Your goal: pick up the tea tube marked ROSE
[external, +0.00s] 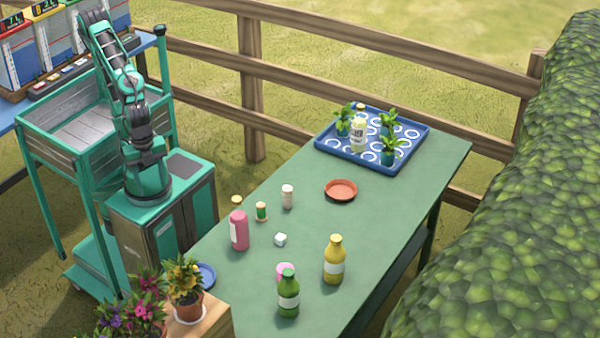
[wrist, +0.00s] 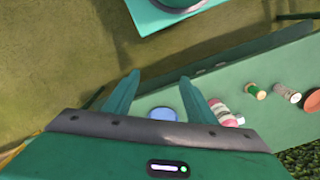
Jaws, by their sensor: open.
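Two small tubes stand on the green table: a green one with an orange-brown cap (external: 261,211) and a white one with a brownish cap (external: 287,196). Their markings are too small to read, so I cannot tell which is ROSE. The wrist view also shows the green tube (wrist: 255,91) and the white tube (wrist: 287,93), both right of my gripper. My gripper (wrist: 160,97) is open and empty, its two teal fingers apart. It is well away from both tubes.
A terracotta saucer (external: 341,190), yellow bottle (external: 334,262), green bottle (external: 288,295) and blue tray (external: 407,160) with plants share the table. The middle is fairly clear.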

